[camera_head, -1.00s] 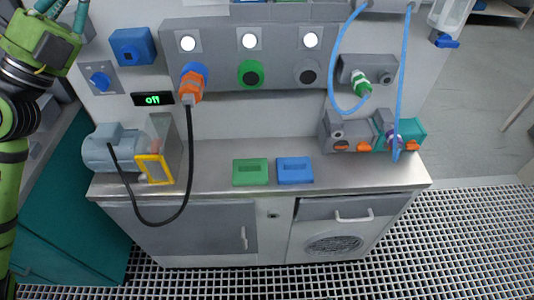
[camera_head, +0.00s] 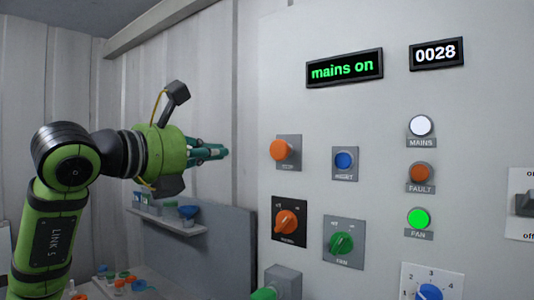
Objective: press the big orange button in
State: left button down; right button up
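The big orange button (camera_head: 281,150) is a round knob on a grey plate at the left of a pale control panel. It stands out from its plate, and the small label below it seems to read "STOP". My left gripper (camera_head: 226,153) reaches in from the left at about the button's height. Its teal fingers lie close together, look shut and hold nothing visible. The tips point right toward the panel, with a clear gap in the picture between them and the button. My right gripper is not in view.
A blue button (camera_head: 344,160), an orange rotary switch (camera_head: 287,222) and a green one (camera_head: 342,243) sit near the button. The display (camera_head: 345,68) reads "mains on". The mains and fan lamps are lit. A shelf (camera_head: 165,221) with small items is below my arm.

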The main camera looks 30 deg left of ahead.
aim_at(274, 151)
pick_arm(q)
jog(key=w+p, duration=0.2)
jog(key=w, duration=0.2)
jog(key=w+p, duration=0.2)
jog(key=w, duration=0.2)
jog(key=w+d+p, duration=0.1)
jog(key=w+p, duration=0.1)
jog(key=w, duration=0.3)
jog(key=shift+d+r, duration=0.1)
jog(key=shift+w, duration=0.5)
jog(key=shift+w, duration=0.1)
